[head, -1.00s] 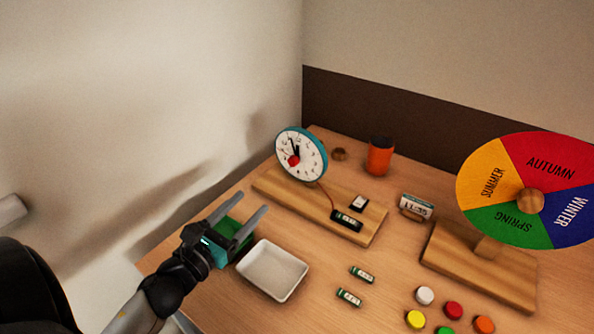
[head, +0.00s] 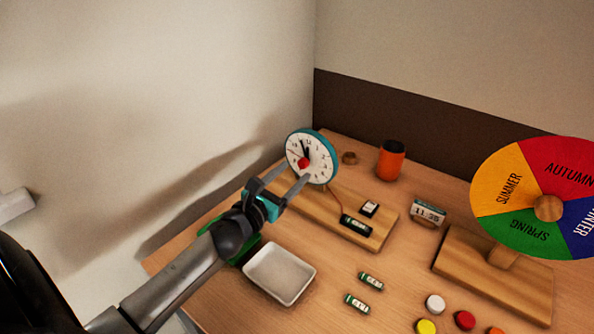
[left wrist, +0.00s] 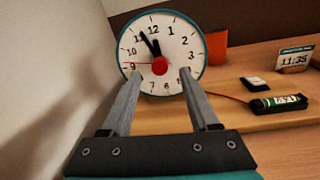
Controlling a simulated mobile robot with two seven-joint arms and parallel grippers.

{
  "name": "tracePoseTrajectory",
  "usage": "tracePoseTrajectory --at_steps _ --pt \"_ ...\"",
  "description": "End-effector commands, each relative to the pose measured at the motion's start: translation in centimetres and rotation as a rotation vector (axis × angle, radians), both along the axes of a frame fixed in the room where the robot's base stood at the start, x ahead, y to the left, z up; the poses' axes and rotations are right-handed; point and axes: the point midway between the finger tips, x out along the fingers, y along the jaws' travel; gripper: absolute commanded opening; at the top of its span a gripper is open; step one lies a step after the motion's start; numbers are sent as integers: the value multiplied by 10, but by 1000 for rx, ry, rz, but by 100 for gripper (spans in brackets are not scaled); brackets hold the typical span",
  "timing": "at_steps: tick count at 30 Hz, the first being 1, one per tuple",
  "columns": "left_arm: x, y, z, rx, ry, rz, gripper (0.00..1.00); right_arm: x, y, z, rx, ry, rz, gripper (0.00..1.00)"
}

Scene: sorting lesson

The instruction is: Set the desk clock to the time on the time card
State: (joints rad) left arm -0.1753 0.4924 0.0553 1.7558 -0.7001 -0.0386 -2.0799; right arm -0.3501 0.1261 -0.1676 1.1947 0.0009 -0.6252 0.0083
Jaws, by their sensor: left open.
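The desk clock (head: 322,165) has a white face, a teal rim and a red centre knob (left wrist: 160,66), and stands on a wooden base (head: 384,234). In the left wrist view, its face (left wrist: 183,40) shows one black hand near 11, another between 11 and 12, and a thin red hand near 9. The time card (head: 428,213) reads 11:35 and also shows in the left wrist view (left wrist: 294,60). My left gripper (head: 296,172) is open in front of the clock, its fingers on either side of the knob in the picture. I cannot tell whether they touch the clock. My right gripper is out of view.
A battery (head: 355,223) sits in the clock's base; loose ones (head: 371,281) lie in front. A white tray (head: 281,273) and partly hidden green box (head: 243,250) are below my left arm. An orange cup (head: 391,161) stands behind. The season wheel (head: 518,232) and coloured discs are right.

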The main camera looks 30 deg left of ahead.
Motion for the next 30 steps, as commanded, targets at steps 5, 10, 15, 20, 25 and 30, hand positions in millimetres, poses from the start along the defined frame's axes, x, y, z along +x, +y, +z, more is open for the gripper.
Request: tracePoseTrajectory --at_steps 5,10,15,20,25,30 --pt "19 0 0 0 -2 -1 61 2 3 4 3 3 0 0" --pt "26 0 0 1 -1 0 61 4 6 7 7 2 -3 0" --pt "28 0 0 1 0 0 61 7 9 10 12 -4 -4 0" --pt "28 0 0 1 0 0 60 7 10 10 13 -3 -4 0" --pt "27 0 0 0 0 0 41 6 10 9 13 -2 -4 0" --pt "27 0 0 0 0 -1 22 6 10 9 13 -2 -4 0"
